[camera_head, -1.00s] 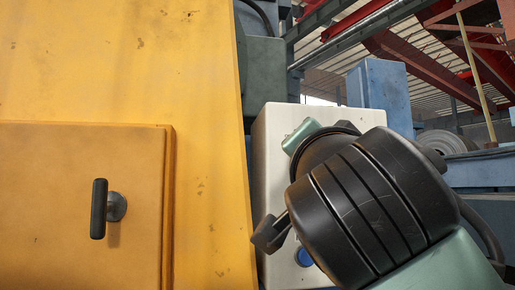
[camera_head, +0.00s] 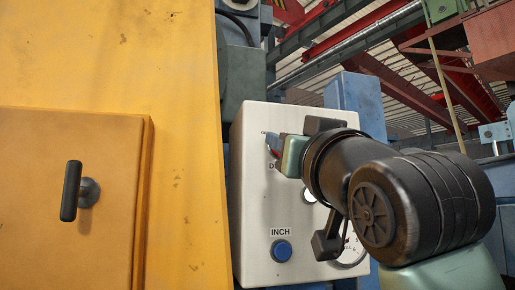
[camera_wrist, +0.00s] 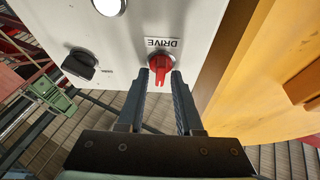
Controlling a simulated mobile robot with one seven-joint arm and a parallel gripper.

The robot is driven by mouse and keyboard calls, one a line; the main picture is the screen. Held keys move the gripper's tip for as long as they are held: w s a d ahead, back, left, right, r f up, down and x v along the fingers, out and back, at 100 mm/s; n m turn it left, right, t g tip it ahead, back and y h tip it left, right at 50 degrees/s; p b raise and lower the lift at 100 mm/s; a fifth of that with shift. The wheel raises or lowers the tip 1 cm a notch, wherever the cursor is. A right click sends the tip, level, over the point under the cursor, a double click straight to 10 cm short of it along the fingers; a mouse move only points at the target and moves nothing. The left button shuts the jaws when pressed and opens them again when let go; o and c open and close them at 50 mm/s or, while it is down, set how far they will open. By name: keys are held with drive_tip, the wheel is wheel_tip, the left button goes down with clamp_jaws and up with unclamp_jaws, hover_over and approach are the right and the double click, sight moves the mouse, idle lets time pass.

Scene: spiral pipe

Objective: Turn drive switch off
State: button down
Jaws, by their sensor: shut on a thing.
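The drive switch (camera_wrist: 160,66) is a red knob on the white control panel (camera_wrist: 125,45), beside an upside-down DRIVE label in the wrist view. My gripper (camera_wrist: 160,76) has one finger on each side of the knob and is shut on it. The knob's handle points toward the gripper in that view. In the head view, my gripper (camera_head: 279,146) reaches the upper left of the panel (camera_head: 255,215). The knob is mostly hidden there, and its setting is hard to read.
A blue INCH button (camera_head: 282,250) sits low on the panel, with a gauge (camera_head: 351,250) partly behind my arm. The wrist view shows a black knob (camera_wrist: 80,65) nearby. A yellow cabinet (camera_head: 185,150) with a black handle (camera_head: 71,191) stands close on the left.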

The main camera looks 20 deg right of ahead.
drive_tip(key=shift+r+n+g+y+p, duration=0.1)
drive_tip(key=shift+n+g+y+p, duration=0.2)
drive_tip(key=shift+n+y, duration=1.35)
drive_tip(key=shift+f+n+g+y+p, duration=0.15)
drive_tip(key=shift+n+g+y, duration=0.3)
drive_tip(key=shift+n, duration=2.35)
drive_tip(key=shift+r+n+g+y+p, duration=0.2)
drive_tip(key=shift+n+y, duration=0.9)
drive_tip(key=shift+n, duration=1.15)
drive_tip(key=c, duration=0.9)
unclamp_jaws()
drive_tip(key=shift+w, duration=0.15)
drive_tip(key=shift+f, duration=0.25)
